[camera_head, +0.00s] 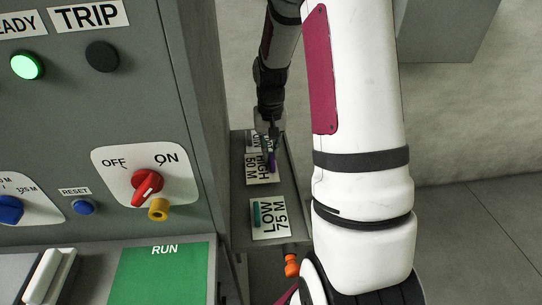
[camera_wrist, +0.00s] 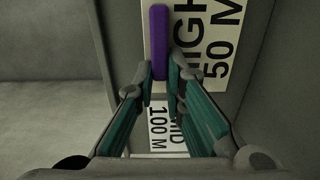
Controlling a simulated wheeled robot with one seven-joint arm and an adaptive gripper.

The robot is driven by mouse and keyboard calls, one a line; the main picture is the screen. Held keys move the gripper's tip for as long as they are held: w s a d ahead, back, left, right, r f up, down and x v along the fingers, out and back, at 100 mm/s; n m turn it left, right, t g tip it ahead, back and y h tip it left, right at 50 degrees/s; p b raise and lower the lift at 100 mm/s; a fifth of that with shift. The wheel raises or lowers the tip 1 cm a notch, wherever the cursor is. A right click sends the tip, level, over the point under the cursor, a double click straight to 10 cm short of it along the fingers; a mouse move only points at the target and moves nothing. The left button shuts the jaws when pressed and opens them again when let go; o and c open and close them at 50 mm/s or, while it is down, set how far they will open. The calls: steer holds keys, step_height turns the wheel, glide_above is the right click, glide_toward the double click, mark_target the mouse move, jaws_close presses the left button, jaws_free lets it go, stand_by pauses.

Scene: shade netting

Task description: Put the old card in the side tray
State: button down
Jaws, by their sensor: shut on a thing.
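The side tray (camera_head: 239,212) is a narrow grey shelf beside the cabinet. My gripper (camera_head: 270,150) reaches down over its far part. In the wrist view my gripper (camera_wrist: 160,78) is shut on the purple grip bar (camera_wrist: 159,35) of the white HIGH 50 M card (camera_wrist: 212,45). That card (camera_head: 259,175) lies at or just above the tray; I cannot tell if it touches. A MID 100 M card (camera_wrist: 168,140) is partly hidden beneath the fingers. A LOW 75 M card (camera_head: 270,218) with a teal bar lies nearer. Which card is the old one is not marked.
The cabinet bears a red OFF/ON switch (camera_head: 147,186), a lit green lamp (camera_head: 27,66) and a blue RESET button (camera_head: 84,207). A green RUN panel (camera_head: 163,275) lies on its front ledge. An orange knob (camera_head: 291,265) is below the tray. Open floor lies right.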

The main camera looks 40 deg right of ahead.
steer(key=shift+f, duration=1)
steer(key=shift+f, duration=0.2)
steer(key=c, duration=1.7)
jaws_free()
steer(key=shift+o, duration=0.2)
step_height(320, 180, up, 12)
steer(key=shift+r+b, duration=0.2)
steer(key=shift+b, duration=0.15)
